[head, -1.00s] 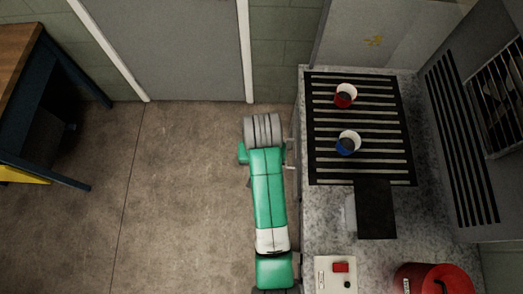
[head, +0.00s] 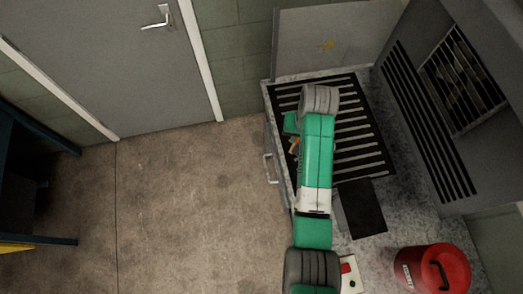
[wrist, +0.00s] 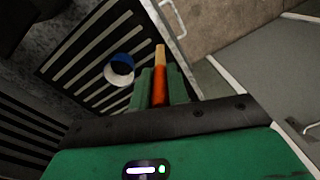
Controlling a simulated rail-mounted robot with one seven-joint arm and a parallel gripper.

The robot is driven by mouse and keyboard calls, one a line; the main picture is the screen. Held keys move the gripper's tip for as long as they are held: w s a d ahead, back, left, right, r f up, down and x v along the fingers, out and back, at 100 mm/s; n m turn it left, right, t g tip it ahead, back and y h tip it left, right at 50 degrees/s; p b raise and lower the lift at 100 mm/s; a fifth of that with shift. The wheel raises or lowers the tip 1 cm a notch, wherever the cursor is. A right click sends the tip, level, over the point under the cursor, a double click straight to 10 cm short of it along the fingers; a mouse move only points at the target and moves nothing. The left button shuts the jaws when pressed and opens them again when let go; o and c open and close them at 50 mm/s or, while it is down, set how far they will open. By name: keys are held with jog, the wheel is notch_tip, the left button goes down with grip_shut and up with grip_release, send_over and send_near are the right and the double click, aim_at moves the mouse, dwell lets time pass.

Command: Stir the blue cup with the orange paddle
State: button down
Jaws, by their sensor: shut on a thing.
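The orange paddle (wrist: 160,88) has an orange handle and a paler tan end, and it is held in my green gripper (wrist: 157,82) in the wrist view. My gripper is shut on it. The tan end sticks out past the fingers. The blue cup (wrist: 120,69), white and blue with a dark inside, stands on the slotted black grate to the left of the paddle in the wrist view, apart from it. In the head view a bit of the paddle (head: 295,145) shows left of my arm. My arm hides the blue cup there.
The black slotted grate (head: 362,150) lies on the speckled counter, with a dark plate (head: 362,208) in front. A red canister (head: 437,270) stands at the lower right. A slatted grey wall panel rises at the right. The floor to the left is clear.

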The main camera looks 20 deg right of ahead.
jog(key=d+r+m+p, duration=0.2)
jog(key=d+m, duration=0.1)
jog(key=d, duration=1)
jog(key=shift+s+d+r+t, duration=0.15)
jog(key=shift+s+r+t, duration=0.1)
jog(key=shift+t, duration=0.15)
jog(key=shift+f, duration=0.1)
notch_tip(320, 180, down, 11)
jog(key=b, duration=0.8)
jog(key=shift+r+b, duration=0.2)
jog(key=shift+b, duration=0.2)
jog(key=shift+w, duration=0.1)
